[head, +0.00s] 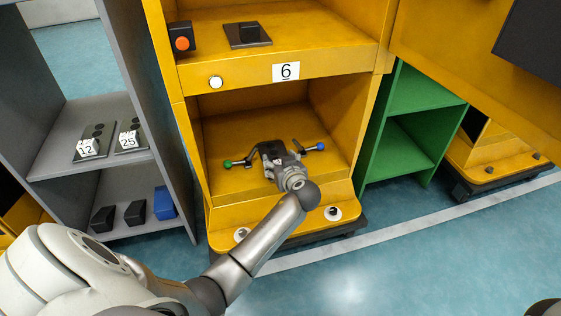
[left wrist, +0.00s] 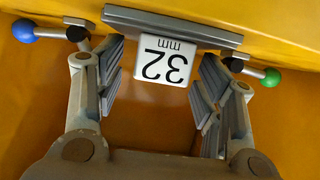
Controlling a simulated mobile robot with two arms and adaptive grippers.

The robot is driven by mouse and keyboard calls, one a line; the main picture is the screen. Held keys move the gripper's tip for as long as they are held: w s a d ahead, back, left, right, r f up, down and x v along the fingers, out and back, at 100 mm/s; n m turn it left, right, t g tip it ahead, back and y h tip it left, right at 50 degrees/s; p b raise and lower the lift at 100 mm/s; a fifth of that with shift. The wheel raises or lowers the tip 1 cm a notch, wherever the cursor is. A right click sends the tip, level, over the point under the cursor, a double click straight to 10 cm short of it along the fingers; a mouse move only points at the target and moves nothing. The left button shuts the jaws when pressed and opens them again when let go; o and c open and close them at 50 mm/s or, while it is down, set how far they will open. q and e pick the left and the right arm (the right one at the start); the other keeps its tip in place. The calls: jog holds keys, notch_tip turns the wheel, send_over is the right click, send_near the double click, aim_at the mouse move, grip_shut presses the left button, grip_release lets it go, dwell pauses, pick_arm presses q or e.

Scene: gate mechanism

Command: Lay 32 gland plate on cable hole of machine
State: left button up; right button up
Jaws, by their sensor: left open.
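The 32 gland plate (left wrist: 174,27) is a grey plate with a white block on it marked "32 mm". It lies on the yellow floor of the lower bay of machine 6 (head: 240,130). My left gripper (head: 276,158) reaches into this bay and hides most of the plate in the head view. In the left wrist view my left gripper (left wrist: 164,70) is open, with its fingers on either side of the white block and a gap at each side. The cable hole does not show; what lies under the plate is hidden. My right gripper is not in view.
Levers with a blue knob (head: 320,146) and a green knob (head: 227,164) flank the plate. The bay has yellow side walls and a shelf above. A grey rack (head: 60,165) at left holds plates marked 12 and 25. A green shelf (head: 410,130) stands at right.

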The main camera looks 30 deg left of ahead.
pick_arm(q)
jog(key=v, duration=1.2)
